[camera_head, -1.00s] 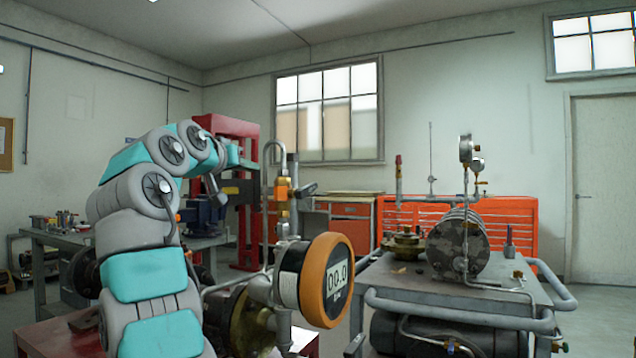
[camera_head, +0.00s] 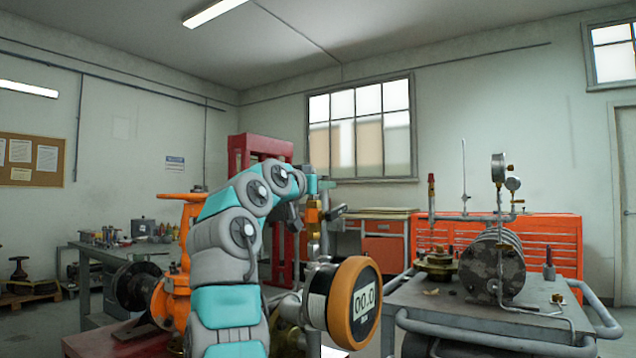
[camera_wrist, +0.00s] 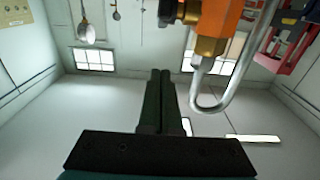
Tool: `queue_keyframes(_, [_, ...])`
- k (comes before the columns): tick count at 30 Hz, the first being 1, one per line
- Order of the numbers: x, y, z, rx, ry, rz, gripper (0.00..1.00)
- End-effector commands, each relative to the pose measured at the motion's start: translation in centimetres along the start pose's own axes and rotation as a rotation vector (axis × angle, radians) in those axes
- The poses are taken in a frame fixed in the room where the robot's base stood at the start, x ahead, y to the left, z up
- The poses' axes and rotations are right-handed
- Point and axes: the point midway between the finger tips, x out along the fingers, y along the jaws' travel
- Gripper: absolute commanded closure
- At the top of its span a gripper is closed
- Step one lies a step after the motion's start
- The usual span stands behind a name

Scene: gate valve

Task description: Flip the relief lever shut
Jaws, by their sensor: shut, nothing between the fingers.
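The relief valve (camera_head: 313,216) has an orange body with brass fittings and stands upright above the round gauge. Its dark relief lever (camera_head: 338,211) sticks out to the right and slightly up in the head view. In the wrist view, which is upside down, the orange valve (camera_wrist: 218,22) is at upper right with a hooked grey pipe (camera_wrist: 212,103). A dark and brass part at its left side, likely the lever (camera_wrist: 168,11), is cut by the top edge. My gripper (camera_wrist: 160,73) is shut and empty, beside the valve and apart from it. The wrist hides the pipe's hook in the head view.
The orange-rimmed gauge (camera_head: 355,303) reading 00.0 stands below the valve. An orange gate valve (camera_head: 172,290) is left of my arm. A cart (camera_head: 540,303) with a round vessel stands at right. A red press (camera_head: 240,150) is behind. Air around my fingers looks clear.

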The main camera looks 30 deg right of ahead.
Motion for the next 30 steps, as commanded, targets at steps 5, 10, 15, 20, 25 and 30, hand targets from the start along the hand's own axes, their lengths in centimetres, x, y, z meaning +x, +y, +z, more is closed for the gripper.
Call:
queue_keyframes(5, [1.8,0.3,-0.2,0.002,-0.003,0.004,1.0])
queue_keyframes(10, [2.7,0.0,0.8,0.003,-0.001,0.0,1.0])
queue_keyframes(15, [3.0,0.0,2.2,0.0,-0.001,0.001,1.0])
queue_keyframes(20, [3.3,0.1,3.2,0.004,-0.001,0.0,1.0])
queue_keyframes(25, [3.4,0.1,3.8,0.003,0.0,0.001,1.0])
queue_keyframes(30, [3.5,0.1,3.9,0.001,0.0,0.001,1.0])
